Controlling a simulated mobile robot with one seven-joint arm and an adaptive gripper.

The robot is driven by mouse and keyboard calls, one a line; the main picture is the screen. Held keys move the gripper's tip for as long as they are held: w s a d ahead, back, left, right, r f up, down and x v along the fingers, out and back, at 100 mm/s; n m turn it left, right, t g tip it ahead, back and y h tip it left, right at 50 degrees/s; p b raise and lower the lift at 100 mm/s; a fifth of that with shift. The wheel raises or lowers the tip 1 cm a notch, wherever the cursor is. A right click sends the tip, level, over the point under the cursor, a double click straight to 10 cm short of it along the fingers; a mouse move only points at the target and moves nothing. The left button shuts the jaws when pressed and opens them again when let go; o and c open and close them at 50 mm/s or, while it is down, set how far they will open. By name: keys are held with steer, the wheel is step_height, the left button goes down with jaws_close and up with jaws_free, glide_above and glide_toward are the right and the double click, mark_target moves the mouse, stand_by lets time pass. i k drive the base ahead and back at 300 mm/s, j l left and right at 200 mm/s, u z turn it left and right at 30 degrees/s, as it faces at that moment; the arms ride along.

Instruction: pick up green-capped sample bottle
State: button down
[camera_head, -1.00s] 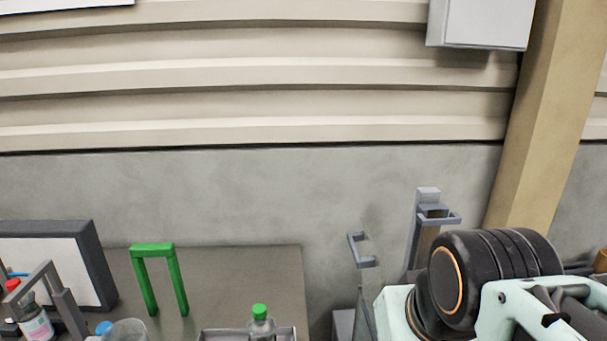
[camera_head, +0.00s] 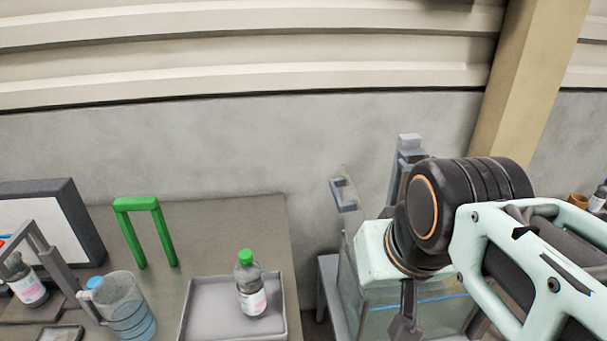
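The green-capped sample bottle (camera_head: 250,288) stands upright in a shallow grey tray (camera_head: 203,312) on the workbench, low in the middle of the view. It has a dark grey body and a white and pink label. My arm, mint green with a black joint, fills the lower right, to the right of the bottle and apart from it.
A clear jug (camera_head: 130,308) stands left of the tray, with a green arch-shaped stand (camera_head: 140,204) behind it. A glass tank (camera_head: 375,316) is partly behind my arm. Bare bench lies behind the tray.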

mark_target(250, 286)
steer(key=j+z, duration=0.5)
steer(key=k+j+z, duration=0.1)
steer(key=j+z, duration=0.35)
